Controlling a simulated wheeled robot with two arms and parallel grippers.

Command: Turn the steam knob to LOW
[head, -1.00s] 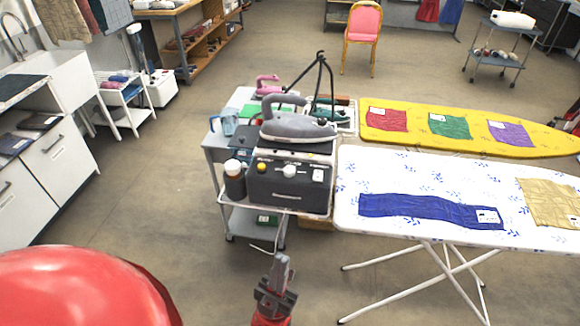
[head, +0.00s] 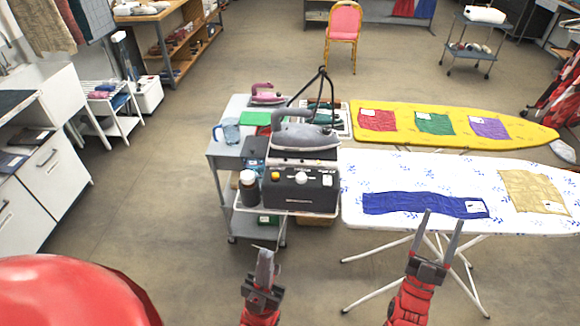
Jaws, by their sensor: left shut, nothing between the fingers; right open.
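The steam station (head: 300,192) is a dark box with an iron (head: 306,138) on top, standing on a grey trolley. Its front carries a yellow knob (head: 275,175) on the left, a larger white knob (head: 301,177) in the middle and a small white switch (head: 327,180) on the right. The markings are too small to read, so I cannot tell which is the steam knob or its setting. My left gripper (head: 264,254) is shut and empty, in front of and below the station. My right gripper (head: 441,216) is open and empty, in front of the white ironing board.
A dark bottle (head: 248,190) stands just left of the station. The white ironing board (head: 410,172) with blue and tan cloths is to the right, the yellow board (head: 395,140) behind it. A blue jug (head: 228,131) is on the trolley. Floor left of the trolley is clear.

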